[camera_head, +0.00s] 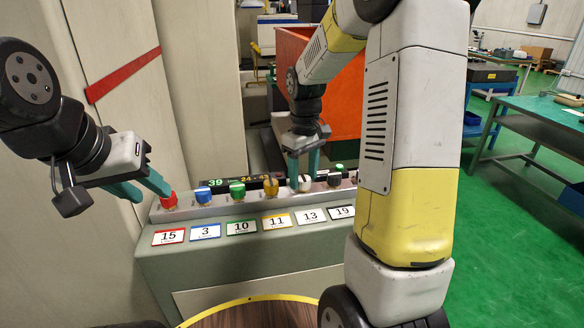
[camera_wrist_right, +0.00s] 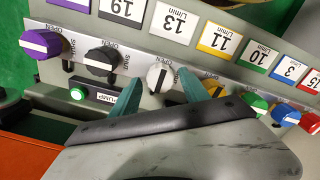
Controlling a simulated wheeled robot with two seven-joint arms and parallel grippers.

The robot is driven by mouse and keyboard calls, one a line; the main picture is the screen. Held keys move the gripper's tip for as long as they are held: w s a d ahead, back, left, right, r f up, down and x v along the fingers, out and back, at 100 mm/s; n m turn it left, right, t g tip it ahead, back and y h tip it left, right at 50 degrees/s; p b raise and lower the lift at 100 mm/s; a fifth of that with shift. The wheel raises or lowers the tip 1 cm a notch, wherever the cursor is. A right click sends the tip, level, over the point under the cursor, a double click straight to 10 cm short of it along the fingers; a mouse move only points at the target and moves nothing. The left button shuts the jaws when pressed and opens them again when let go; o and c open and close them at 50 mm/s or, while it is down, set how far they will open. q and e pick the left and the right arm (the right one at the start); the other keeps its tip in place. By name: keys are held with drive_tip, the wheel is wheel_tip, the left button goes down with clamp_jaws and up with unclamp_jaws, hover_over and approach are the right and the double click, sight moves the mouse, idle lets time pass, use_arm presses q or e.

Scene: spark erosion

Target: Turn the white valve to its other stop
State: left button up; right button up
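The white valve (camera_head: 305,184) is a small round knob in the row of coloured knobs on the console. In the right wrist view the white valve (camera_wrist_right: 159,76) sits between my right gripper's two teal fingertips (camera_wrist_right: 160,82), with a small gap visible on each side. In the head view my right gripper (camera_head: 303,172) points down over the white valve, fingers apart. The exact angle of its handle is hard to read. My left gripper (camera_head: 141,188) is open and empty, left of the red knob (camera_head: 168,200).
Neighbouring knobs are close: yellow (camera_head: 270,188) on one side, black (camera_wrist_right: 101,61) on the other, then purple (camera_wrist_right: 40,44). Green (camera_head: 237,190) and blue (camera_head: 203,194) follow leftward. A green-lit pump button (camera_wrist_right: 78,93) is near. An orange bin (camera_head: 340,100) stands behind.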

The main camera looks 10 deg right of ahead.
sight(303, 178)
drive_tip(key=shift+r, duration=0.1)
wheel_tip(303, 178, up, 7)
drive_tip(key=shift+r, duration=0.3)
idle(0.4)
drive_tip(key=shift+s+r, duration=0.2)
drive_tip(key=shift+r, duration=0.05)
drive_tip(key=s+a+r+m+t+y, duration=0.1)
drive_tip(key=s+r+m+t, duration=0.1)
drive_tip(key=s, duration=0.7)
drive_tip(key=s+a+r+m+t+y, duration=0.1)
drive_tip(key=s+a+r+m+t, duration=0.1)
drive_tip(key=s, duration=0.8)
drive_tip(key=shift+a+r+m+t, duration=0.15)
drive_tip(key=shift+r+m+t, duration=0.65)
drive_tip(key=shift+t, duration=0.3)
drive_tip(key=shift+s, duration=0.1)
